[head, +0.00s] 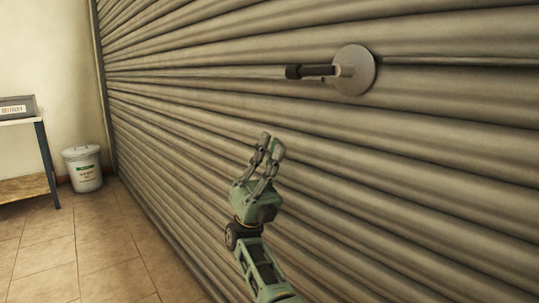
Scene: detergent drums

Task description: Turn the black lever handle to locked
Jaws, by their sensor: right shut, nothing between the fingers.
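The black lever handle (312,71) sits on a round grey plate (357,70) on the corrugated roller shutter. It points left and lies about level. Thin rods run from the plate along the shutter to both sides. My right gripper (267,144) is below and a little left of the handle, in front of the shutter. It points up, its fingers are shut and empty, and it is apart from the handle. My left gripper is not in view.
The shutter (450,150) fills the middle and right. At the left, a table (25,121) carries a grey box with a label (18,108). A white lidded drum (84,170) stands on the tiled floor (85,245) by the wall. The floor at lower left is clear.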

